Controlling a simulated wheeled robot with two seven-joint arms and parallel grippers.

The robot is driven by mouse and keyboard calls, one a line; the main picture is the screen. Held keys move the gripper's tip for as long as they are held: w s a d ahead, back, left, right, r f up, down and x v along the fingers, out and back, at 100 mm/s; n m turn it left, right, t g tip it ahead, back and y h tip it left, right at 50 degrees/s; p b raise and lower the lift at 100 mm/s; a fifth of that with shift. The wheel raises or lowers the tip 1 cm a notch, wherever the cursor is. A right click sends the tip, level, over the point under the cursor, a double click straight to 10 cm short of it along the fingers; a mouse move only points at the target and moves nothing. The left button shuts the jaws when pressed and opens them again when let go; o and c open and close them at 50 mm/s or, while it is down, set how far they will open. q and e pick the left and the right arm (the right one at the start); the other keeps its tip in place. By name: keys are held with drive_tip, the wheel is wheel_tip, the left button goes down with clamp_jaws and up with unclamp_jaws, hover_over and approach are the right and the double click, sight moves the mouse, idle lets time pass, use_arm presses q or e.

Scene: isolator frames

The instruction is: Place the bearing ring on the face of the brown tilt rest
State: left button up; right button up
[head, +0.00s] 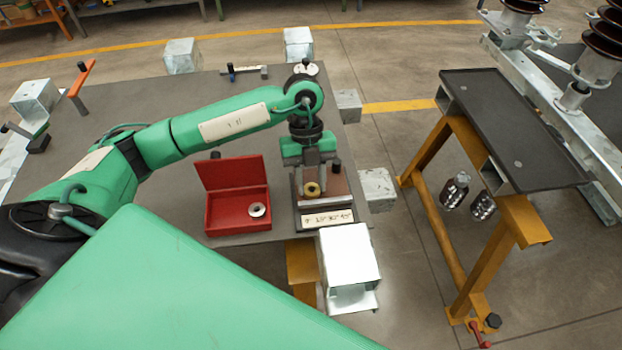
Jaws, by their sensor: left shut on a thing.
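My left gripper (311,180) points down over the brown tilt rest (340,193) and is shut on a brass-coloured ring, the bearing ring (312,189). The ring shows at the fingertips, in front of or against the brown face; I cannot tell whether it touches. The rest stands near the front edge of the grey table, with a white marked label (328,218) along its lower front. The gripper and wrist hide part of the rest's face. My right gripper is not in view.
An open red box (222,215) holding a silver ring (257,210) stands left of the rest. A pale metal block (348,258) is close in front. A dark-topped trestle (510,130) stands to the right, across a floor gap. The table's (150,85) back left has free room.

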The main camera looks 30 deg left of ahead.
use_arm(q)
drive_tip(key=o, duration=1)
drive_tip(key=shift+f, duration=0.1)
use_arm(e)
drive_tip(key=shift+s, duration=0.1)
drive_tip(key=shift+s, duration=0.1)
use_arm(q)
drive_tip(key=shift+w+a+r, duration=0.1)
drive_tip(key=shift+r, duration=0.3)
drive_tip(key=v, duration=1.1)
drive_tip(key=shift+r, duration=0.2)
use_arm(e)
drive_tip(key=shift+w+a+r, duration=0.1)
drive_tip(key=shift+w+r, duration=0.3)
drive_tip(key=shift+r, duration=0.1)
use_arm(q)
drive_tip(key=shift+a, duration=0.1)
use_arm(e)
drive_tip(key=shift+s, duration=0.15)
